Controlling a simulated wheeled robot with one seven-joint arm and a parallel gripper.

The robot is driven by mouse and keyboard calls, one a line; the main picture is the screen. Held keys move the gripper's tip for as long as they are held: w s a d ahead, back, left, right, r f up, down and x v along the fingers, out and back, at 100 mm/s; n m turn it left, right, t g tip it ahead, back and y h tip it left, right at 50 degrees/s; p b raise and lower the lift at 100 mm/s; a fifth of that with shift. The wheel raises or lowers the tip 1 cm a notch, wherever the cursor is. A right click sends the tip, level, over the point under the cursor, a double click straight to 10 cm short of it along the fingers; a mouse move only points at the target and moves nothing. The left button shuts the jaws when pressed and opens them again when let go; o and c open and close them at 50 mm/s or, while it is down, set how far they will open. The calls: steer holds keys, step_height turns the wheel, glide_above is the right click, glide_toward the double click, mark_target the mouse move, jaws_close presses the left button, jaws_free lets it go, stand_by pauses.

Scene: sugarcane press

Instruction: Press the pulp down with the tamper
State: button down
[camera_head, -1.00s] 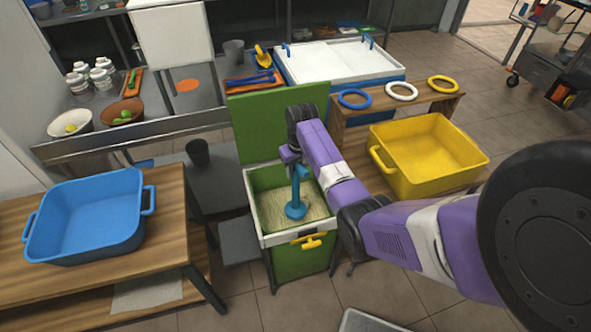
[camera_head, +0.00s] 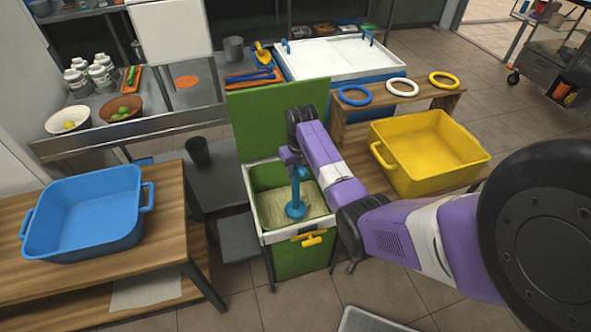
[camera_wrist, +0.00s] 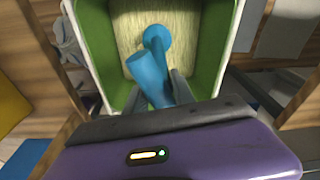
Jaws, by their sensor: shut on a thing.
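The blue tamper (camera_head: 297,194) stands about upright inside the green press box, its round foot down on the pulp. My gripper (camera_wrist: 160,92) is shut on the tamper's handle; in the wrist view the tamper (camera_wrist: 156,42) runs from between the fingers down to the pulp. The pale, fibrous pulp (camera_head: 272,217) covers the box floor, with green inner wall showing above it. The press box has a white rim (camera_head: 254,207) and an open green lid (camera_head: 262,118) standing up behind.
A yellow T-shaped handle (camera_head: 313,239) sits on the box's front. A blue tub (camera_head: 90,240) stands on the wooden table at left. A yellow tub (camera_head: 418,178) stands on the bench at right, beside blue, white and yellow rings.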

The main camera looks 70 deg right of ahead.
steer(key=shift+f+b, duration=1.15)
steer(key=shift+f, duration=0.9)
step_height(320, 180, up, 15)
steer(key=p, duration=1.4)
steer(key=shift+f, duration=0.15)
step_height(320, 180, up, 8)
steer(key=shift+f, duration=0.2)
stand_by(0.7)
